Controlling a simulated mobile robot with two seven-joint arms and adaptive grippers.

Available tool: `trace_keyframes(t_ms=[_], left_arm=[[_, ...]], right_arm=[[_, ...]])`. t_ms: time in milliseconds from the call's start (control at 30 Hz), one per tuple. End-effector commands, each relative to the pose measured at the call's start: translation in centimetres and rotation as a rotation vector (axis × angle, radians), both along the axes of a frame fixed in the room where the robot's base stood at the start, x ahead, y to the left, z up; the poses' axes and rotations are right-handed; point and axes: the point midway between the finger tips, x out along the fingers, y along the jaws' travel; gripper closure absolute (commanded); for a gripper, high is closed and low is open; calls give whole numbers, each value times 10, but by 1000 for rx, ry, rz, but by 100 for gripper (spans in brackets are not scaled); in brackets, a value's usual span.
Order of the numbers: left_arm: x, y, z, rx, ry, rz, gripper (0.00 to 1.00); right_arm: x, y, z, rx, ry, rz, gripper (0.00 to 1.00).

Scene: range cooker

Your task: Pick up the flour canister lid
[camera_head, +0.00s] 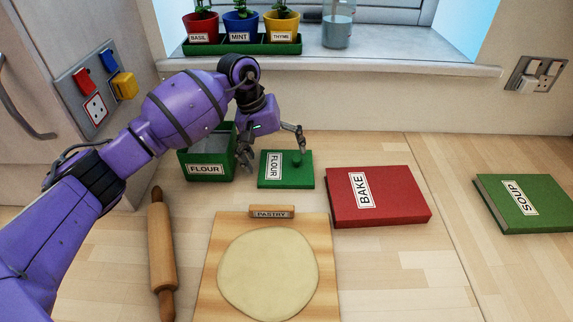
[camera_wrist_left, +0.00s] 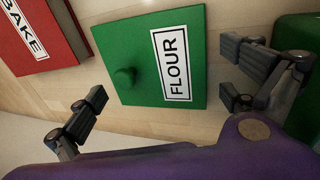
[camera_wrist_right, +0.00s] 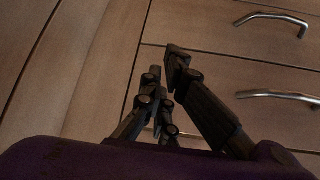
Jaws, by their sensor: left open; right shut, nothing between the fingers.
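The flour canister lid (camera_head: 273,179) is a flat green square with a round green knob and a white FLOUR label. It lies on the worktop to the right of the open green flour canister (camera_head: 207,169). In the left wrist view the lid (camera_wrist_left: 145,88) and its knob show clear, between the spread fingers. My left gripper (camera_head: 273,151) is open and empty, its fingers over the canister side and the lid's far part. It also shows in the left wrist view (camera_wrist_left: 170,105). My right gripper (camera_wrist_right: 165,82) is shut and empty, in front of wooden drawer fronts.
A red BAKE book (camera_head: 395,200) lies right of the lid, with a green SOUP book (camera_head: 540,225) farther right. A pastry board (camera_head: 325,290) with dough and a rolling pin (camera_head: 160,245) are nearer. Herb pots stand on the windowsill (camera_head: 400,66) behind.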

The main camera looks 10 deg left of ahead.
Motion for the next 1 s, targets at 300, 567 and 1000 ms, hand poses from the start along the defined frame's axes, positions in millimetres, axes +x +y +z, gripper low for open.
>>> trace_keyframes(t_ms=[300,567,1000], left_arm=[[2,-5,-16,1,-2,0,0],[1,-4,-16,1,-2,0,24],[0,-6,-6,1,-3,2,31]], right_arm=[[2,3,2,4,-1,3,100],[3,3,2,5,-3,5,100],[8,3,9,4,-14,7,100]])
